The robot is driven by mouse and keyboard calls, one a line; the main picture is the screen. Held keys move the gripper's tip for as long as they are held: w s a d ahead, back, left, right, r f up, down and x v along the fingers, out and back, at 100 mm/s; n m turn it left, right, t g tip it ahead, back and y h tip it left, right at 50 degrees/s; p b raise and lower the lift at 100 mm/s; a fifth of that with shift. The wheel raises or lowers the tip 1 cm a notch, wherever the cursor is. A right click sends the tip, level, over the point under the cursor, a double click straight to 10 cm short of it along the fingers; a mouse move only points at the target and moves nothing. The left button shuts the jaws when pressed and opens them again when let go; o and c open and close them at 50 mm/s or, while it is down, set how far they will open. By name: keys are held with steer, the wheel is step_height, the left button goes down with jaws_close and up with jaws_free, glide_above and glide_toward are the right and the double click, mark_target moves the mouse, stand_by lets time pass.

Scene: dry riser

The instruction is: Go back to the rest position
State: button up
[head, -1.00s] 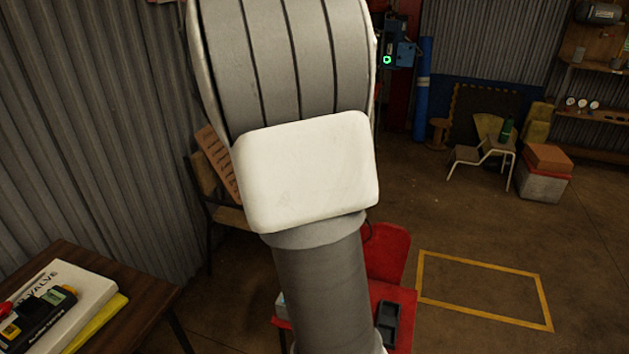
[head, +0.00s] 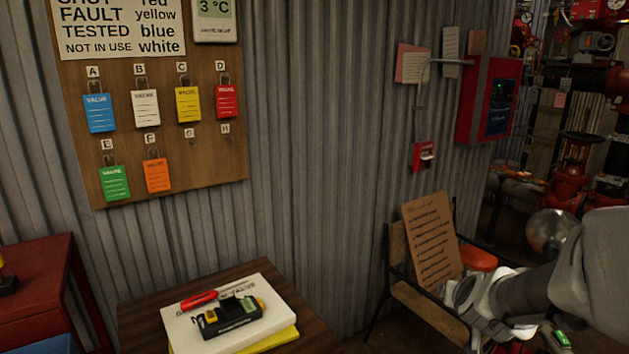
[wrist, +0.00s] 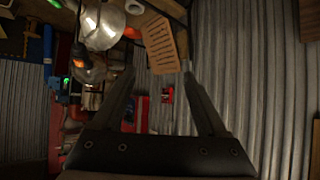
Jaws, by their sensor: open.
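My gripper shows in the wrist view (wrist: 158,90), with its two dark fingers spread apart and nothing between them. Beyond the fingers are the corrugated wall, a brown sheet with printed lines (wrist: 160,45) and red items. In the head view my arm reaches in from the right edge, in front of a chair. I cannot make out the fingertips clearly there.
A wooden board (head: 215,160) with coloured padlocks hangs on the corrugated wall (head: 320,130). A dark table (head: 140,318) holds a book, a black and yellow device (head: 230,316) and a red tool. A chair (head: 400,300) holds the brown sheet (head: 432,240). A red cabinet (head: 470,100) is at right.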

steer(key=s+a+r+n+g+y, duration=0.1)
steer(key=s+a+r+n+y, duration=0.1)
steer(key=s+a, duration=0.3)
steer(key=s+a+r+n+g+y, duration=0.1)
steer(key=s+a+r+y, duration=0.15)
steer(key=a, duration=0.55)
steer(key=s+a+n+g, duration=0.2)
steer(key=s, duration=0.9)
step_height(320, 180, up, 18)
steer(key=s+p, duration=0.1)
steer(key=p, duration=1.6)
steer(key=shift+a+g, duration=0.15)
steer(key=shift+g, duration=0.15)
steer(key=shift+s+m, duration=0.1)
steer(key=shift+m, duration=0.2)
